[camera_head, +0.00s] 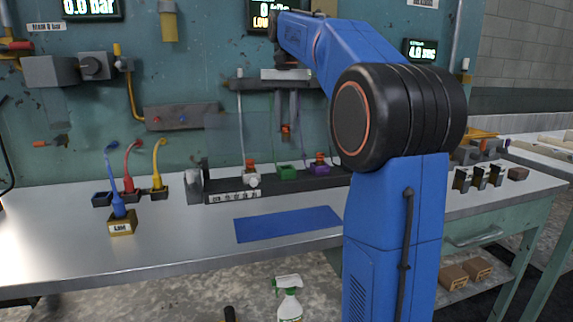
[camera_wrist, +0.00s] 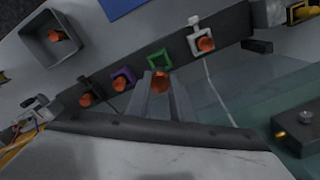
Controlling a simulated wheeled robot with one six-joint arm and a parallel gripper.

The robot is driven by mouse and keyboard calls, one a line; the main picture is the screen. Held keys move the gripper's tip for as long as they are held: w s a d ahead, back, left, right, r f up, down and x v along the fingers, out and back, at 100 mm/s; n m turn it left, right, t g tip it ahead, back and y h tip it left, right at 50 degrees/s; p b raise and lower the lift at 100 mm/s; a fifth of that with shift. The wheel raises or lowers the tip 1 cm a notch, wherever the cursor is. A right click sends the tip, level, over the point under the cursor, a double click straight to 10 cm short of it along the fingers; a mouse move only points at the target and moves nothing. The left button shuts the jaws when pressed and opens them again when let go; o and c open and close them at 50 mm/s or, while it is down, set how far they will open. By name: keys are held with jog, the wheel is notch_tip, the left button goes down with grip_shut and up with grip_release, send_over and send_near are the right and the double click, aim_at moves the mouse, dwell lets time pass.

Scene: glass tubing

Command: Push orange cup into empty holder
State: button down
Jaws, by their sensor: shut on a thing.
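My gripper (camera_head: 287,122) points down above the black rail at the back of the bench. It is shut on an orange cup (camera_head: 286,130), which shows between the fingertips in the wrist view (camera_wrist: 160,82). The green holder (camera_head: 287,173) looks empty and is below the held cup in the head view. In the wrist view the green holder (camera_wrist: 159,59) appears just beyond the fingertips. The white holder (camera_head: 253,181) and purple holder (camera_head: 320,169) each have an orange cup in them.
A blue mat (camera_head: 288,224) lies on the bench in front of the rail. Blue, red and yellow tubes (camera_head: 111,165) stand in holders at the left. A grey open box (camera_wrist: 70,49) with an orange piece shows in the wrist view. A clear panel (camera_head: 225,135) stands behind the rail.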

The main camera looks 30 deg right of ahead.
jog(key=shift+f, duration=4.8)
jog(key=c, duration=1.6)
grip_release()
jog(key=shift+f, duration=0.1)
jog(key=shift+o, duration=0.2)
notch_tip(320, 180, up, 12)
jog(key=shift+r, duration=0.15)
